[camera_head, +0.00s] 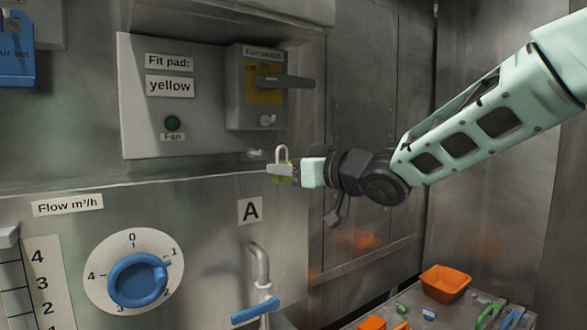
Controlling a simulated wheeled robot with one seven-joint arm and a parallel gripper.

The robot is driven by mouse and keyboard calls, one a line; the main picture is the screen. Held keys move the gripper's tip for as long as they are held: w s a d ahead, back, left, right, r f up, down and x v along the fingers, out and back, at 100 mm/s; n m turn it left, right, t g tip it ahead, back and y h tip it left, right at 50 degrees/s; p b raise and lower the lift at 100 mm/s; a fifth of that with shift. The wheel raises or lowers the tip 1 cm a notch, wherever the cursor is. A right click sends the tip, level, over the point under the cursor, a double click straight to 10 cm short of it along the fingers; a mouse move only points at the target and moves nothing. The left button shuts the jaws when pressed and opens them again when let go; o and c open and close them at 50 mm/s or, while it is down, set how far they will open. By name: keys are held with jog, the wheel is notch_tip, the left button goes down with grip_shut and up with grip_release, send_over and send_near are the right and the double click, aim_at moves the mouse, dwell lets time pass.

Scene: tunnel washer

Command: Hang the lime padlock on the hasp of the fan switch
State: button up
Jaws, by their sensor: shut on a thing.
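The lime padlock (284,178) has a pale shackle that points up. My gripper (281,169) is shut on its body, with the fingers hiding part of it. The fan switch (239,88) is a grey box with a yellow plate and a dark handle (285,82) lying level to the right. A small pale metal fitting (267,120) at the box's lower right looks like the hasp; its opening is too small to make out. In the picture the padlock is below and slightly right of this fitting, apart from it.
A panel label (169,86) reads "Fit pad: yellow", above a dark green Fan button (172,123). Another small metal piece (257,153) sits below the switch. A tap (260,265) and blue dial (138,280) are lower. An orange bin (445,283) stands lower right.

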jog(key=shift+w+a, duration=0.55)
jog(key=shift+w, duration=0.3)
jog(key=shift+w+a+r+p, duration=0.1)
jog(key=shift+r+p, duration=0.15)
jog(key=shift+p, duration=0.1)
jog(key=shift+r+p, duration=3.1)
jog(key=shift+r, duration=0.8)
jog(key=shift+w+a+f, duration=0.1)
jog(key=shift+w+f, duration=0.05)
jog(key=shift+f, duration=0.1)
jog(key=shift+w+a+f+b, duration=0.3)
jog(key=shift+w+a+f, duration=0.25)
jog(key=shift+w+f, duration=0.25)
jog(key=shift+w, duration=0.1)
jog(key=shift+r, duration=0.1)
jog(key=o, duration=1.1)
